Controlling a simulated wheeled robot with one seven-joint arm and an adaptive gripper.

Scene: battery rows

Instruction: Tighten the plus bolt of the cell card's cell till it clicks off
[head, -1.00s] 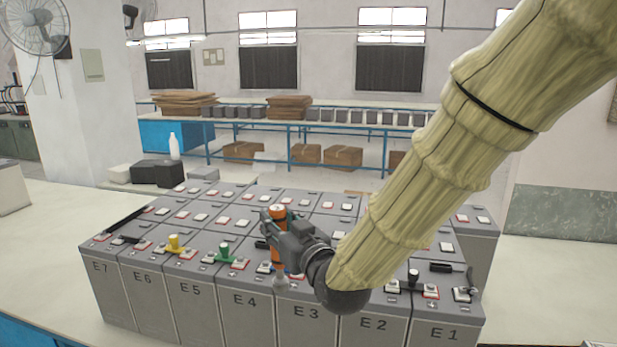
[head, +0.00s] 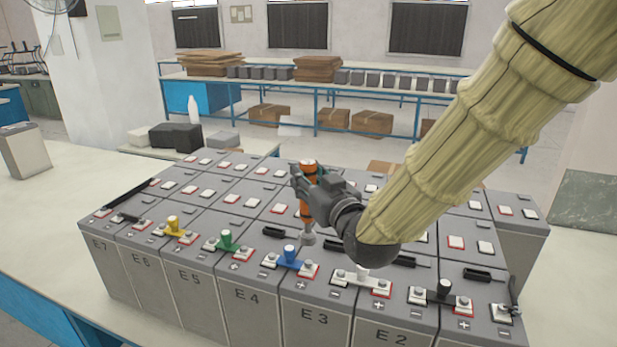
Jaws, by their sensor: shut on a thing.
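My gripper (head: 304,182) is shut on an orange upright driver (head: 307,212) with a grey socket end (head: 308,239). The socket shows just behind the blue-handled link (head: 290,255) on cell E3 (head: 314,318); I cannot tell its height above the cell tops. The front row of grey cells carries labels E7 to E2, with plus and minus marks beside the terminals. Red-edged terminals with bolts show, such as the one at the right end of the blue link (head: 308,271). I see no readable cell card.
Other links span the front terminals: yellow (head: 173,227), green (head: 227,241), white (head: 362,275) and black (head: 444,290). A black bar (head: 128,200) lies at the left. Bare bench (head: 60,220) lies left.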

